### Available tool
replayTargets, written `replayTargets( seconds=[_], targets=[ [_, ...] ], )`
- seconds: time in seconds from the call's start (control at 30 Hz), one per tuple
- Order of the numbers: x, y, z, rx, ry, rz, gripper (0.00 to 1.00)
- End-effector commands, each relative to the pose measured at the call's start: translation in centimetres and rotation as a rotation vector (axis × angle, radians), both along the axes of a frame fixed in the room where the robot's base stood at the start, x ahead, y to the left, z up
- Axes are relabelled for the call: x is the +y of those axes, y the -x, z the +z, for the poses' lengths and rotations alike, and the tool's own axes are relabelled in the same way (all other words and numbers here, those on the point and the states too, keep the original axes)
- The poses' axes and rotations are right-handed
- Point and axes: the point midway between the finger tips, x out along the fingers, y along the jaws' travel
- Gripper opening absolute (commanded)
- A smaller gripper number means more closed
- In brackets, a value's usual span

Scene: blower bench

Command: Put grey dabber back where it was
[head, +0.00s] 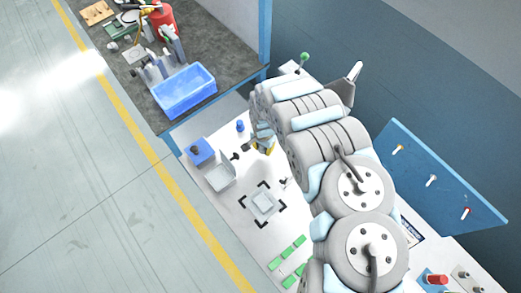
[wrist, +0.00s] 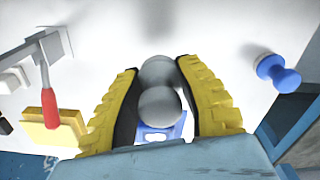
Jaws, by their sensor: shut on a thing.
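My gripper (wrist: 160,105) is shut on the grey dabber (wrist: 160,106). In the wrist view, the dabber's rounded grey parts sit between the yellow, black-lined fingers. Its far end is partly hidden, and I cannot tell whether it touches the bench. In the head view, my gripper (head: 264,143) is over the upper part of the white bench, and my arm hides much of that area. A blue dabber (wrist: 277,72) stands apart, to the right of the fingers in the wrist view. It also shows in the head view (head: 240,126), left of my gripper.
A red-handled tool (wrist: 48,105) and a yellow block (wrist: 55,132) are left of the fingers. A blue box (head: 201,151), a grey tray (head: 221,180) and a plate (head: 263,202) inside black corner marks are on the bench. A blue crate (head: 184,92) is on the dark bench beyond.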

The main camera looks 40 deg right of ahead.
Motion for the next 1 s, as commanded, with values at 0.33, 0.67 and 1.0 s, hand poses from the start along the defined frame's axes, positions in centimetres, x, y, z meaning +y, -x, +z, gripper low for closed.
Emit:
replayTargets(
  seconds=[0.33, 0.67, 1.0],
  targets=[
    [-0.6, -1.8, -2.2, -0.001, -0.002, 0.001, 0.01],
    [-1.0, -2.4, -2.9, -0.002, -0.001, 0.001, 0.01],
    [-1.1, -2.9, -4.3, -0.002, -0.001, 0.0, 0.01]
  ],
)
